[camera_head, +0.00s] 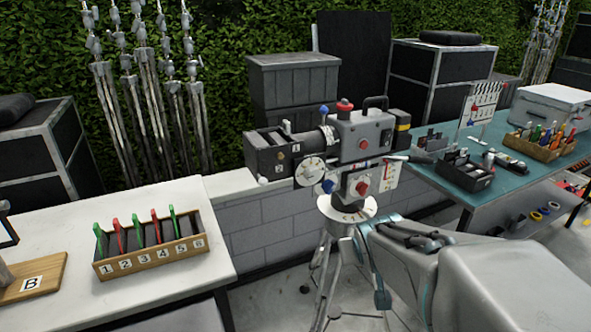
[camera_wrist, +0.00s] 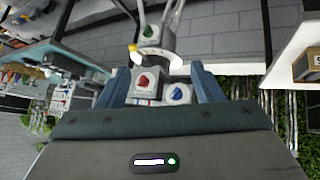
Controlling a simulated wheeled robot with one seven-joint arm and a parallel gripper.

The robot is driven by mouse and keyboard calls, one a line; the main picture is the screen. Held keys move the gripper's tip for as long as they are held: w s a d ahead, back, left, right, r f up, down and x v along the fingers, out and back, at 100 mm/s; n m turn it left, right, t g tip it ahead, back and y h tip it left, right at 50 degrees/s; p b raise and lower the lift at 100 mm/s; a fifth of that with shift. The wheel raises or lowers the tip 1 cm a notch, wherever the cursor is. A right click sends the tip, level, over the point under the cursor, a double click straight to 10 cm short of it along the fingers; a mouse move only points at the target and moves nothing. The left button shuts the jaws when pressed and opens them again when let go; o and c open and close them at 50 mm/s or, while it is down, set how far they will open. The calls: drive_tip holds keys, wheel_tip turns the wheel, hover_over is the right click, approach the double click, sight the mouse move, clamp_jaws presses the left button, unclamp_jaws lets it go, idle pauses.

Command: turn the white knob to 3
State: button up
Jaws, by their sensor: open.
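A film camera (camera_head: 362,137) stands on a tripod in the middle of the head view. A round white dial (camera_head: 311,170) with dark marks sits on its near side, below the lens box. A small white knob (camera_head: 262,181) is at the lower corner of that box; I cannot tell which is the white knob meant. The number set is too small to read. My gripper (camera_wrist: 160,78) is open and empty in the wrist view, its fingers apart around the view of a red knob (camera_wrist: 144,80) and a blue knob (camera_wrist: 178,93). The white dial is not visible there.
A white table (camera_head: 140,215) with a numbered wooden rack (camera_head: 160,248) is at the left. A teal table (camera_head: 430,180) with tools is at the right. The tripod legs (camera_head: 325,275) spread below the camera. Dark crates (camera_head: 295,90) stand behind.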

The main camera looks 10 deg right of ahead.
drive_tip(key=w+d+n+t+y+b, duration=0.1)
drive_tip(key=w+t, duration=0.3)
drive_tip(key=w, duration=0.4)
drive_tip(key=n+t+y, duration=0.2)
drive_tip(key=t+y, duration=0.3)
drive_tip(key=y, duration=0.2)
approach(315, 177)
drive_tip(key=x, duration=0.8)
drive_tip(key=shift+w+a, duration=0.15)
drive_tip(key=shift+w, duration=0.2)
drive_tip(key=c, duration=1)
